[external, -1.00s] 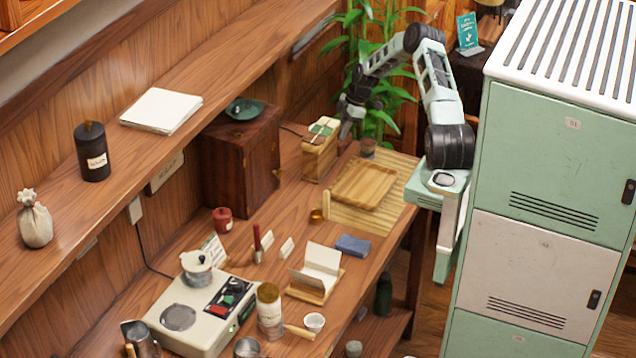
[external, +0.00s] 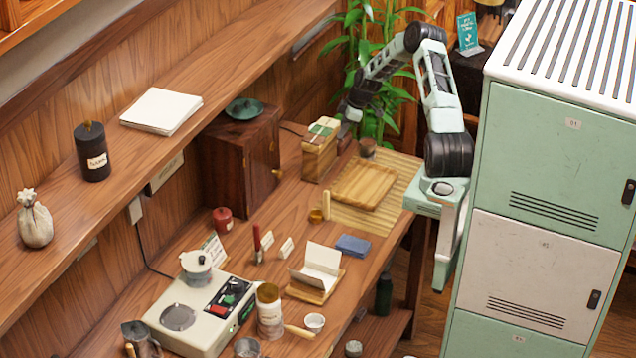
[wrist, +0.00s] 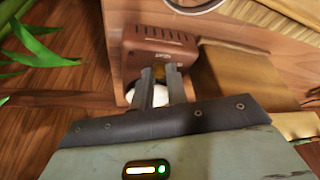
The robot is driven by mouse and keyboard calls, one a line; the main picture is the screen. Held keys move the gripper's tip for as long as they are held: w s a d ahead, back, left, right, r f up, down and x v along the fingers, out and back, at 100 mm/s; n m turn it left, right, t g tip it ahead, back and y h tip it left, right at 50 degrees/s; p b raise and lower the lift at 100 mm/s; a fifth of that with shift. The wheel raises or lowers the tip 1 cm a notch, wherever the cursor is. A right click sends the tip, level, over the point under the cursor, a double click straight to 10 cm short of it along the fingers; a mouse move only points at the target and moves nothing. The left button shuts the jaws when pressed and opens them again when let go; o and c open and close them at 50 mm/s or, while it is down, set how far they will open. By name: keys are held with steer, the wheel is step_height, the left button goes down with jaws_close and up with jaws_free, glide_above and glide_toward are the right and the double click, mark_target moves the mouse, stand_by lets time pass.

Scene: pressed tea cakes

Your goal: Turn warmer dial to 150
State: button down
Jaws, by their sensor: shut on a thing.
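In the wrist view a reddish-brown box with a row of vent slots (wrist: 160,42), which looks like the warmer, stands on the wooden counter. My gripper's fingers (wrist: 161,76) reach to its near face and are shut on a small brass-coloured part, apparently the dial, mostly hidden between them. No dial mark or number is readable. A pale round shape shows below the fingers, partly covered. In the external view my gripper (external: 346,120) is at the counter's far end, partly hidden by the wooden box (external: 320,155); the warmer does not show clearly there.
The wooden box also stands close right of my fingers in the wrist view (wrist: 235,80). A wooden tray (external: 363,186) lies on a slatted mat (external: 345,217) nearby. Plant leaves (wrist: 30,45) hang at the left. A white hot-plate unit (external: 190,325) is far down the counter.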

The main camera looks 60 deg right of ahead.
steer(key=shift+a+m+h+b, duration=0.1)
steer(key=shift+m+h+b, duration=0.4)
steer(key=shift+m, duration=0.6)
steer(key=c, duration=1.7)
jaws_free()
steer(key=shift+s+r, duration=0.1)
steer(key=shift+r, duration=0.05)
steer(key=b+v, duration=0.1)
steer(key=v, duration=0.4)
steer(key=b+v, duration=0.1)
steer(key=v, duration=0.5)
steer(key=b+v, duration=0.1)
steer(key=v, duration=0.5)
steer(key=shift+s+b, duration=0.3)
steer(key=shift+b, duration=0.1)
